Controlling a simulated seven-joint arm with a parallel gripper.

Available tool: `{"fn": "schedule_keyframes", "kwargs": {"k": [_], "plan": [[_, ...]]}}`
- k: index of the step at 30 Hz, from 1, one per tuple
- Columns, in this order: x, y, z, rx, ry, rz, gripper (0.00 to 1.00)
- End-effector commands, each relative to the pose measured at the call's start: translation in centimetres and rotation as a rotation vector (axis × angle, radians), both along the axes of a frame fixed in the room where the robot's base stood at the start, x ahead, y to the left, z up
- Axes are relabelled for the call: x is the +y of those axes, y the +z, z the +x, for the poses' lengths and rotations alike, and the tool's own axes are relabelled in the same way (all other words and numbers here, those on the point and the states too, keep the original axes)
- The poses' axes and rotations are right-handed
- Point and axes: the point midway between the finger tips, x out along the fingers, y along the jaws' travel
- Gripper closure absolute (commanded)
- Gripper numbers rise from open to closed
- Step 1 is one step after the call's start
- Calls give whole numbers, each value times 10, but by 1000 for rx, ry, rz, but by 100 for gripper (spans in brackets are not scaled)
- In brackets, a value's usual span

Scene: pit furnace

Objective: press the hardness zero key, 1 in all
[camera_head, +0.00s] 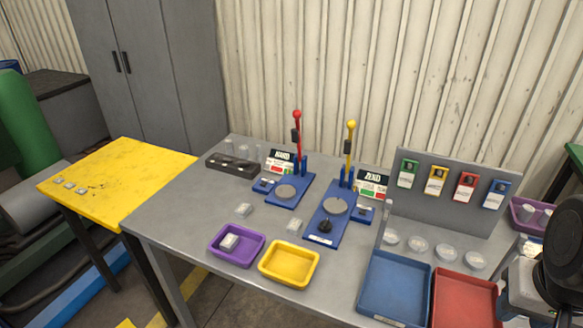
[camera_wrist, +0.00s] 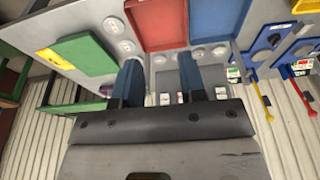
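Two blue bench devices stand at the back middle of the grey table. One (camera_head: 296,196) has a red-knobbed lever, the other (camera_head: 322,226) a yellow-knobbed lever. Each has a round grey plate, a small blue block beside it and a white sign behind. The left sign (camera_head: 280,160) and right sign (camera_head: 373,183) are too small to read surely. The small left block (camera_head: 264,185) and right block (camera_head: 366,213) look like key pads; I cannot tell which is the hardness zero key. In the wrist view my gripper (camera_wrist: 161,68) is open and empty, its blue fingers apart, away from both devices.
Blue (camera_head: 394,291) and red (camera_head: 464,300) trays lie at front right. Purple (camera_head: 236,245) and yellow (camera_head: 289,263) bins stand at front left. A grey panel (camera_head: 440,215) with coloured tags rises behind several clear discs. A yellow table (camera_head: 125,165) adjoins left.

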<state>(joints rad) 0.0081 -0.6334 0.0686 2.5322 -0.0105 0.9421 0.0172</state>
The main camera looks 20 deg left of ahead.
Motion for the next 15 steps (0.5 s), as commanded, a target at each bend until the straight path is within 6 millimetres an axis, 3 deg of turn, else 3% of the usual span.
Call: {"fn": "schedule_keyframes", "kwargs": {"k": [1,7,15], "plan": [[0,0,0,0,0,0,70],[0,0,0,0,0,0,100],[0,0,0,0,0,0,100]]}}
